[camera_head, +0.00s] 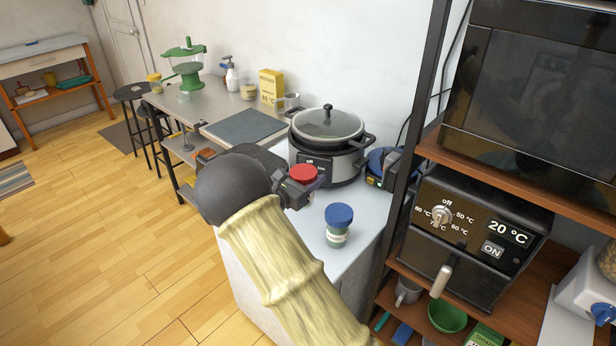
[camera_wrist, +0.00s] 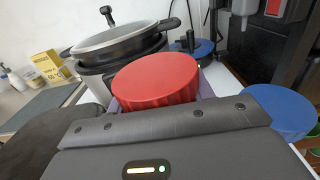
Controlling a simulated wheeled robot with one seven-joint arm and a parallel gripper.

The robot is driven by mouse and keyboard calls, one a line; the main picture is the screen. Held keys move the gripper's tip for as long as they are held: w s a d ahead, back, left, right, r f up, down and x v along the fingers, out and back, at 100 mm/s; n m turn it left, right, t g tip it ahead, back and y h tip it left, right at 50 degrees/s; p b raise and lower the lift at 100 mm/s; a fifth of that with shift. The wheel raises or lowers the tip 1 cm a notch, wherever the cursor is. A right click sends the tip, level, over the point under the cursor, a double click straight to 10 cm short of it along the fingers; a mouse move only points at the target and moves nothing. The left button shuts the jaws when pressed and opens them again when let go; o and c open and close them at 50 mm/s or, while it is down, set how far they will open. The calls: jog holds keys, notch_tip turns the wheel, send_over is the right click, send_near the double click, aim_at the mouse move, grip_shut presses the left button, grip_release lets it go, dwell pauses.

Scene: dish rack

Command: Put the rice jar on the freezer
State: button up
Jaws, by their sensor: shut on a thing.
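A jar with a red lid (camera_head: 303,173) is held in my gripper (camera_head: 302,186) over or on the white top of a cabinet-like unit that looks like the freezer (camera_head: 362,228). Its red lid also shows large in the wrist view (camera_wrist: 157,78). My gripper hides the jar's body and label, so I cannot tell whether its base touches the top. A second jar with a blue lid (camera_head: 338,216) stands upright on the white top, to the right of my gripper. Its label is too small to read. Its lid is at the right in the wrist view (camera_wrist: 278,108).
A slow cooker (camera_head: 327,140) with a glass lid stands just behind the red-lidded jar. A blue and black device (camera_head: 383,167) sits to its right. A dark shelf rack with a black oven (camera_head: 470,235) borders the right. A metal table (camera_head: 215,112) stands left.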

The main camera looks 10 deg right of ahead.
jog(key=shift+f+b, duration=1.5)
jog(key=shift+f, duration=0.95)
jog(key=shift+f, duration=0.15)
jog(key=shift+f+b, duration=0.45)
jog(key=shift+f, duration=0.15)
jog(key=shift+f, duration=0.2)
jog(key=o, duration=1.3)
jog(key=b+v, duration=0.1)
jog(key=v, duration=1.6)
jog(key=shift+s+a, duration=0.1)
jog(key=shift+a, duration=0.05)
